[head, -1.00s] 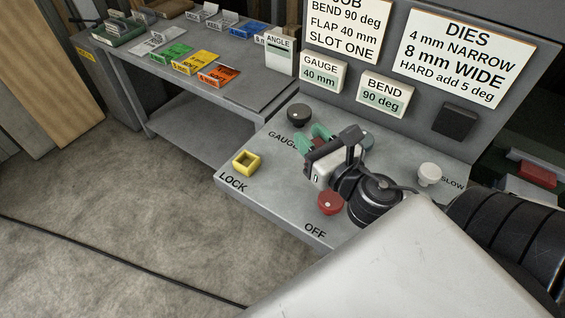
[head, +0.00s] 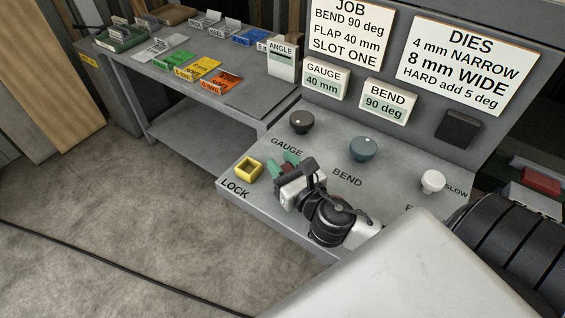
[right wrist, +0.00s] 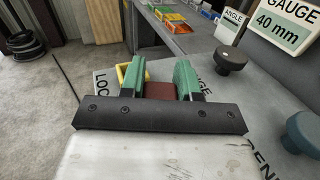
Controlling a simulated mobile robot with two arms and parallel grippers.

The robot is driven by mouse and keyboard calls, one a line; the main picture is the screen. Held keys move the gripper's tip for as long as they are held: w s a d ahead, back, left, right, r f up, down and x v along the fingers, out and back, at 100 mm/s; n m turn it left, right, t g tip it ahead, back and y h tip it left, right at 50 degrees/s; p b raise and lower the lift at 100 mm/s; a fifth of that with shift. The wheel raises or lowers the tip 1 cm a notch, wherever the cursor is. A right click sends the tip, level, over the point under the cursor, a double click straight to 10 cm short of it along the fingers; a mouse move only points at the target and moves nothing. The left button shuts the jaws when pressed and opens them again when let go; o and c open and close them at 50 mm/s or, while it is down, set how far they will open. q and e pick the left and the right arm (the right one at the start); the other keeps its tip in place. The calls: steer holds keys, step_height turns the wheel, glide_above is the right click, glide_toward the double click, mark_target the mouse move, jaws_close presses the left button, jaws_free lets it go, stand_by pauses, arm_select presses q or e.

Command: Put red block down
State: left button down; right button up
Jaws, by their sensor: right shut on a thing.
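My right gripper (head: 285,165) is over the control panel, just right of the yellow square frame (head: 248,169) by the LOCK label. Its green fingers (right wrist: 160,80) are shut on a dark red block (right wrist: 160,91), which shows between them in the right wrist view. In that view the yellow frame (right wrist: 122,74) is partly hidden behind the left finger. The block seems apart from the frame; its underside is hidden, so I cannot tell whether it touches the panel. My left gripper is not in view.
The grey panel (head: 235,196) carries a black GAUGE knob (head: 301,121), a teal BEND knob (head: 363,148) and a white SLOW knob (head: 433,181). A side table (head: 260,101) with coloured label trays stands behind. Open floor lies left of the panel.

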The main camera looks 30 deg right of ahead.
steer(key=o, duration=0.5)
steer(key=shift+f, duration=0.15)
steer(key=o, duration=0.5)
steer(key=shift+c, duration=0.2)
steer(key=shift+r, duration=0.25)
steer(key=s+b, duration=0.1)
steer(key=s, duration=0.2)
steer(key=s+b, duration=0.1)
steer(key=s, duration=0.2)
steer(key=s+b, duration=0.1)
steer(key=s, duration=0.2)
steer(key=shift+f+b, duration=0.3)
steer(key=shift+s+r+p, duration=0.35)
steer(key=shift+s+p, duration=0.15)
steer(key=shift+s, duration=0.05)
steer(key=shift+s+p, duration=0.3)
steer(key=shift+s, duration=0.7)
steer(key=shift+f, duration=0.1)
